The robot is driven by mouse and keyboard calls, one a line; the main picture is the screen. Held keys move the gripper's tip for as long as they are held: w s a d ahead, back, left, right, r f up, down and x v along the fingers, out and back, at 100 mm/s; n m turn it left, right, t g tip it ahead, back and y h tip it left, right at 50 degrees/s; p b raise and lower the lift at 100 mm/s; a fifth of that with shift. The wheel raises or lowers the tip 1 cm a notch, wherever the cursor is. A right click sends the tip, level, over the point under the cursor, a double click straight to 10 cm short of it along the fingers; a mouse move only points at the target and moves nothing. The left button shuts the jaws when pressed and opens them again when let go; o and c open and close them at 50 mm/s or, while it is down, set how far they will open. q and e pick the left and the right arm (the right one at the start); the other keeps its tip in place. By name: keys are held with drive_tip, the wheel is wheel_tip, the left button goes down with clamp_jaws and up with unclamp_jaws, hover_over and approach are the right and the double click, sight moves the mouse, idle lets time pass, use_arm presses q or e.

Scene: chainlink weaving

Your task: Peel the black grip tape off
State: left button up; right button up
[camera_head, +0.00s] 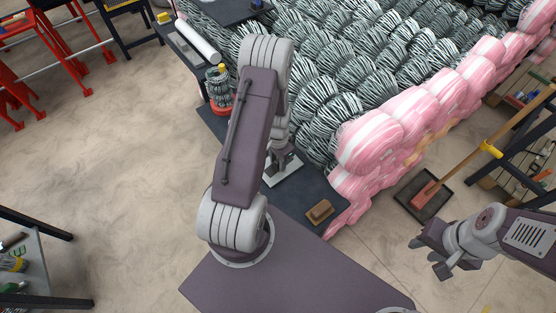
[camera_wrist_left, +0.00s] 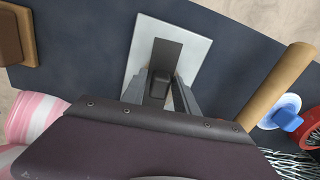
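The black grip tape (camera_wrist_left: 167,52) is a dark strip lying on a white plate (camera_wrist_left: 198,47) in the left wrist view. A thicker dark block (camera_wrist_left: 159,82) shows at the strip's near end; I cannot tell whether it is a raised tape end. My left gripper (camera_wrist_left: 162,92) is over the plate's near part, its two grey fingers apart on either side of that block. In the head view the plate (camera_head: 290,177) shows partly under my left gripper (camera_head: 281,162), and my arm hides much there. My right gripper (camera_head: 432,256) is open and empty over the floor at right.
A brown block (camera_head: 320,211) lies on the dark table (camera_head: 300,203) near the plate. A wooden cylinder (camera_wrist_left: 275,86) and a red-rimmed spool (camera_wrist_left: 311,131) are on the plate's other side. Pink and striped woven bundles (camera_head: 395,130) border the table.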

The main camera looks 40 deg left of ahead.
sight(278, 160)
use_arm(q)
clamp_jaws()
unclamp_jaws()
clamp_jaws()
drive_tip(key=shift+r, duration=0.2)
drive_tip(key=shift+r+p, duration=3.5)
drive_tip(key=shift+r, duration=0.25)
drive_tip(key=shift+f, duration=0.1)
